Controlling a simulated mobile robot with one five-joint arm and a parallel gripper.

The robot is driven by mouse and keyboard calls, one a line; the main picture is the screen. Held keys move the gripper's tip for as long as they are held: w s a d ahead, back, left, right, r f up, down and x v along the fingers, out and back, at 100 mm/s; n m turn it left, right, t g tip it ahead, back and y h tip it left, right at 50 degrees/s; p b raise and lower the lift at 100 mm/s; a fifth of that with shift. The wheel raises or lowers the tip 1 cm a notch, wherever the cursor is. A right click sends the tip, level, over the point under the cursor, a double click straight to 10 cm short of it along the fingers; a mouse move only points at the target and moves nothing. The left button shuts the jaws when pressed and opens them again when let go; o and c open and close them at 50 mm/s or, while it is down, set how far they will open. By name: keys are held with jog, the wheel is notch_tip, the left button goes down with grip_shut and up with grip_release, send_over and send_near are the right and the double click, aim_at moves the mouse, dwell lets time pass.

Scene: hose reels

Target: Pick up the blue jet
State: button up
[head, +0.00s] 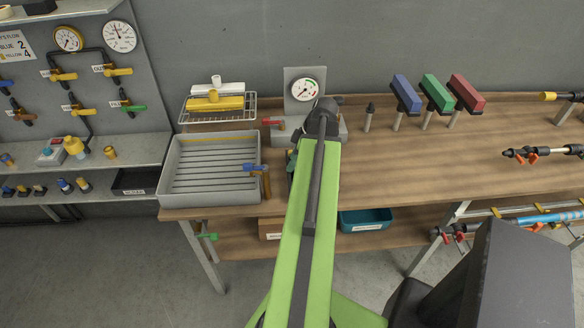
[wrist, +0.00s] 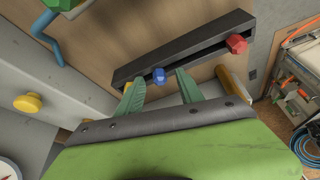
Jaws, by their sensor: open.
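The blue jet (wrist: 159,74) is a small blue knob in the slot of a long black rack (wrist: 205,41) in the wrist view. My gripper (wrist: 158,82) is open, with one green finger on the left of the jet and one on the right. The fingertips are close to the rack's near edge; I cannot tell whether they touch anything. A red jet (wrist: 236,43) sits farther right in the same rack. In the head view my arm hides the blue jet, and the fingers cannot be made out clearly.
A gauge (head: 305,89) and blue, green and red blocks (head: 437,92) stand behind.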

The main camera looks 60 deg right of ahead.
grip_shut()
dwell(0.3)
jog(key=shift+r+p, duration=0.65)
notch_tip(320, 180, up, 4)
jog(key=p, duration=0.4)
jog(key=shift+s+d, duration=0.1)
jog(key=s+d+r+p, duration=0.5)
jog(key=s+d, duration=0.1)
jog(key=s, duration=0.3)
jog(key=shift+s+d+r+p, duration=0.2)
jog(key=shift+s+r+p, duration=0.05)
jog(key=shift+r+p, duration=0.15)
